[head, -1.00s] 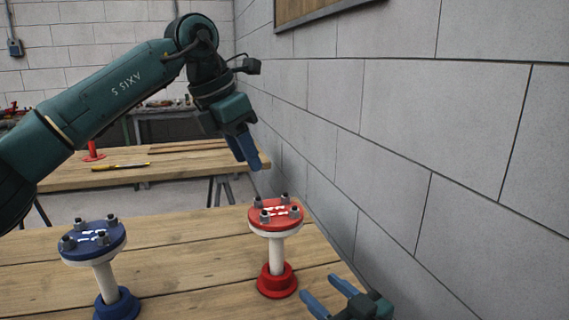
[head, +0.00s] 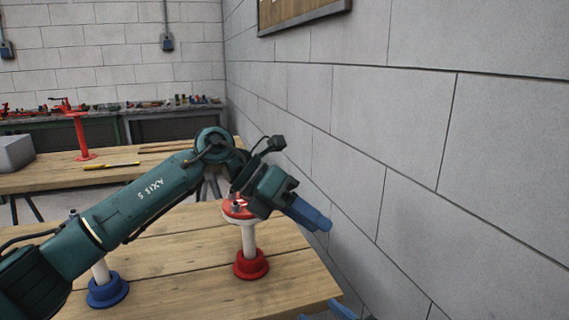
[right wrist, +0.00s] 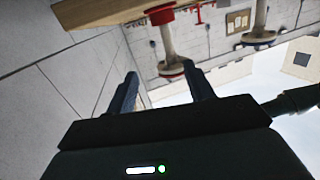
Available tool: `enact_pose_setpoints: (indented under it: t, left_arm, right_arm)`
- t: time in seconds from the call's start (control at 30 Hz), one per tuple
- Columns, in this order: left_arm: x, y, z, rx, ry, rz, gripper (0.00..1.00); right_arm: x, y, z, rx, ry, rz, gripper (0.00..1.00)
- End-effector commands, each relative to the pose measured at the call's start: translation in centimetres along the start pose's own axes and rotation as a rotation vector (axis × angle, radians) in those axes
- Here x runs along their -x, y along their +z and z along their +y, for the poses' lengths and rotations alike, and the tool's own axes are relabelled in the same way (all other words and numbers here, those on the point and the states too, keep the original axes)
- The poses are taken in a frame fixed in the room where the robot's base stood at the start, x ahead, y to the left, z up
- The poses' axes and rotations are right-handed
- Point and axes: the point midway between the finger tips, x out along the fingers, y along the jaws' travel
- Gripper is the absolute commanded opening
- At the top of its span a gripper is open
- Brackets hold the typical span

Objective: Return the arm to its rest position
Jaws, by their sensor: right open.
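My left arm reaches across the head view from the left. Its blue-fingered left gripper (head: 318,222) hangs in front of the right wall, right of the red-flanged post. The fingers overlap from this angle, so their gap is unclear; nothing shows in them. My right gripper (head: 341,312) is mostly cut off at the bottom edge of the head view, near the table's right corner. In the right wrist view my right gripper (right wrist: 160,70) has its two dark fingers spread apart with nothing between them.
The red-flanged post (head: 249,240) stands on the wooden table (head: 190,262), its top partly hidden by my left arm. The blue-based post (head: 107,290) is mostly behind that arm. The grey block wall (head: 400,150) is close on the right. A second bench (head: 60,180) stands behind.

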Motion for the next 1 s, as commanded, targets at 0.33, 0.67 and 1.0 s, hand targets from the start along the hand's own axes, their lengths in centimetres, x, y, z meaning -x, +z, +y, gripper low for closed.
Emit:
enact_pose_setpoints:
  t: [0.33, 0.67, 1.0]
  left_arm:
    - [-3.9, -0.5, -4.9, 0.525, -0.656, -0.535, 0.39]
    - [-1.1, -6.9, 1.1, 1.325, -0.973, -1.069, 0.39]
    - [-2.2, -26.4, 5.9, 2.295, -0.913, -1.498, 0.39]
  right_arm:
    - [3.8, 3.1, -0.5, -0.047, 0.084, -0.127, 0.53]
    - [8.5, 6.2, -1.2, -0.076, 0.162, -0.263, 0.53]
    - [14.4, 8.9, -2.5, -0.095, 0.237, -0.418, 0.53]
